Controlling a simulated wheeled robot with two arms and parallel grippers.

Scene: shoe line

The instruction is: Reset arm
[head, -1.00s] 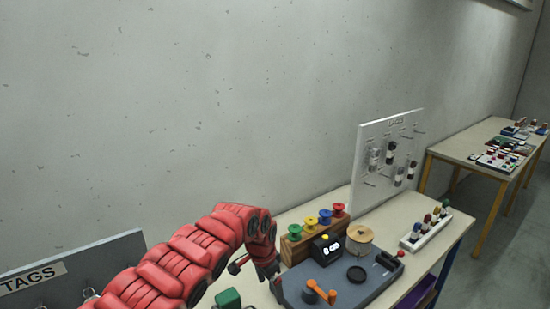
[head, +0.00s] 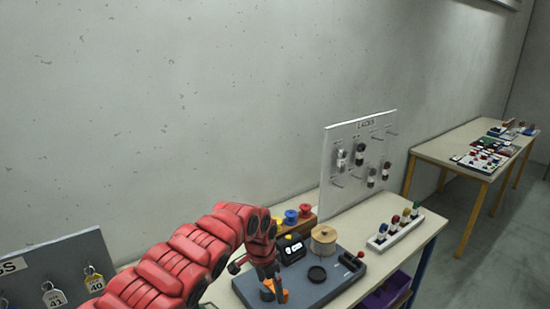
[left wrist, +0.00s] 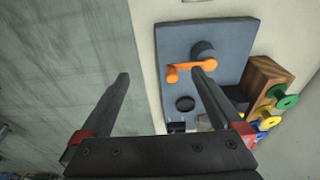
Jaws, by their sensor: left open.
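My left gripper (head: 274,292) hangs at the end of the red arm in the head view, in front of the winding device's orange crank. In the left wrist view (left wrist: 162,78) its two dark fingers stand wide apart with nothing between them. The right finger's tip lies close to the orange crank (left wrist: 190,70) in the picture; I cannot tell whether they touch. The grey-blue winding device (head: 325,283) lies on the bench, with its base (left wrist: 225,45) also in the wrist view. My right gripper is not in view.
A wooden rack (left wrist: 264,78) of coloured spools stands beside the device. A white pegboard (head: 335,165) rises behind it, and a white holder (head: 398,234) stands to the right. A tag board (head: 75,265) is at the left. Another table (head: 435,152) stands farther back.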

